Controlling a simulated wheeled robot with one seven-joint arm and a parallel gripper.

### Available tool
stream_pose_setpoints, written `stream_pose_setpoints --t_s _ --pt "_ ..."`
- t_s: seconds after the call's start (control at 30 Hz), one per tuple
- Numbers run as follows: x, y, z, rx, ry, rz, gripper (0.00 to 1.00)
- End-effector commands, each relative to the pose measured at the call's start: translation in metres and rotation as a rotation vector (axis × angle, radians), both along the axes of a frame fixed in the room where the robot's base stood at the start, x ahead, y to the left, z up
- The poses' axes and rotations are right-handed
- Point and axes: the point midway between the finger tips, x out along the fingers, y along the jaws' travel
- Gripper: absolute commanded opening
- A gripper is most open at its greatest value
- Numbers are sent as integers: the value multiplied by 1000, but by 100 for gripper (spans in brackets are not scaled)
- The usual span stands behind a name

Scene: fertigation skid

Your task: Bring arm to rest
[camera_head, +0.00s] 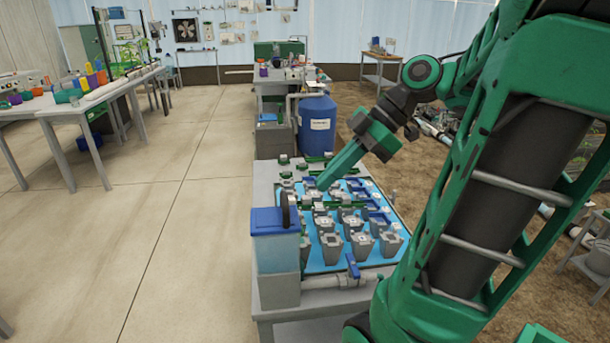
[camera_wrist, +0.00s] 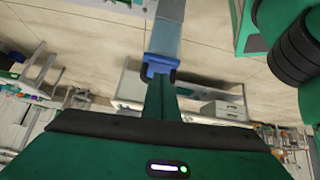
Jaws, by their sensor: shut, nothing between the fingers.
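My gripper (camera_head: 323,183) is over the skid table in the head view, at the end of my green arm, which reaches in from the right. Its narrow fingers are together and nothing is held. The gripper also shows in the wrist view (camera_wrist: 161,82), where its shut fingers point toward a blue-topped container. The skid table (camera_head: 262,185) carries a light blue mat (camera_head: 315,262) with several grey pots or fittings on it. Whether the fingertips touch anything there is hard to tell.
A blue-topped tank (camera_head: 275,222) and a pipe with a blue valve handle (camera_head: 352,266) stand at the table's near edge. A blue barrel (camera_head: 317,125) stands behind. White benches (camera_head: 75,110) are at the left. The floor between is clear.

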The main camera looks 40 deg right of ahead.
Motion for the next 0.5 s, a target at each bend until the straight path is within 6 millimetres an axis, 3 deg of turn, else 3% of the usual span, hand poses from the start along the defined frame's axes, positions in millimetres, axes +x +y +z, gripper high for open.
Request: stream_pose_setpoints --t_s 0.2,0.5 --pt "-6 -9 -2 0 0 2 0" --pt "-4 -6 -6 8 34 -37 0"
